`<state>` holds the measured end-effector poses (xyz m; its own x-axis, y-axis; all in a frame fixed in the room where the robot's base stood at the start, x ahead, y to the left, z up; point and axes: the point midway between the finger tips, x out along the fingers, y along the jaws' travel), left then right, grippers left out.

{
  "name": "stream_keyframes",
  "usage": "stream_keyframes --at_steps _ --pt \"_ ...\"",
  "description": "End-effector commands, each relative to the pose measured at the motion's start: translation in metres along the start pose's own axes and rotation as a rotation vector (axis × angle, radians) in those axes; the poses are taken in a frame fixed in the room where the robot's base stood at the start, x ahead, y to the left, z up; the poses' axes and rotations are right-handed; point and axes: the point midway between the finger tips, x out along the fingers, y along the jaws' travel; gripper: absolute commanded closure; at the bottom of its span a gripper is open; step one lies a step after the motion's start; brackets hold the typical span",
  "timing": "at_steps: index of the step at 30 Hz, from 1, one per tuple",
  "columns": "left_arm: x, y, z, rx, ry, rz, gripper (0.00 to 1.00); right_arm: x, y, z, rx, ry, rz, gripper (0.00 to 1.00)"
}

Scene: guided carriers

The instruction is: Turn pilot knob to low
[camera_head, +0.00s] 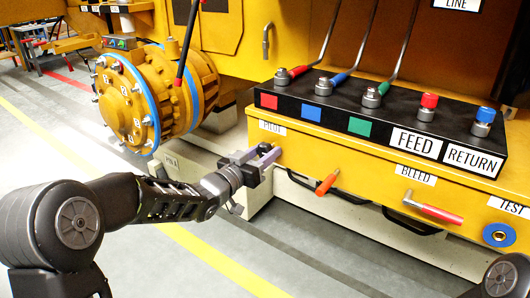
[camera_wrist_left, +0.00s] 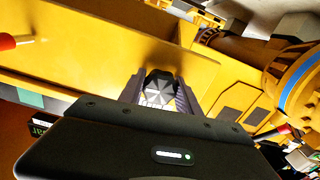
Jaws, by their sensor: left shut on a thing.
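The pilot knob is a dark, faceted knob in the left wrist view (camera_wrist_left: 159,88), on the yellow panel front. It sits under the PILOT label (camera_head: 272,127). My left gripper (camera_head: 264,155) is at the left end of the panel, with its two fingers around the knob and shut on it. In the head view the fingers hide most of the knob. I cannot read any low mark or the knob's setting. My right gripper is out of view.
An orange-handled lever (camera_head: 327,183) is just right of my left gripper. A red-handled lever (camera_head: 439,213) is under the BLEED label. Tall levers and hose fittings stand on the black top (camera_head: 392,115). A yellow flanged drum (camera_head: 130,100) is to the left. The floor in front is clear.

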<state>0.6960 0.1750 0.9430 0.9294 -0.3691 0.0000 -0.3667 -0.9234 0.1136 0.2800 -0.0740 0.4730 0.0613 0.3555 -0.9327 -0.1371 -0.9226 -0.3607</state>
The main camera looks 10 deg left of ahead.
Motion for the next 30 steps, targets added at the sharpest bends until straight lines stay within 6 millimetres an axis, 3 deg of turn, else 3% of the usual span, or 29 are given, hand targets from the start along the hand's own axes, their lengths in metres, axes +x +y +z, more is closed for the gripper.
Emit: stream_keyframes --at_steps 14,30 --pt "-0.0002 -0.0007 0.0003 -0.160 -0.001 -0.002 1.00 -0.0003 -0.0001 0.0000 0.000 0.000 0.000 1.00" --pt "-0.0001 0.0004 -0.0016 -0.640 0.000 -0.002 1.00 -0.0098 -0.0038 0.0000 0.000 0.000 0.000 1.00"
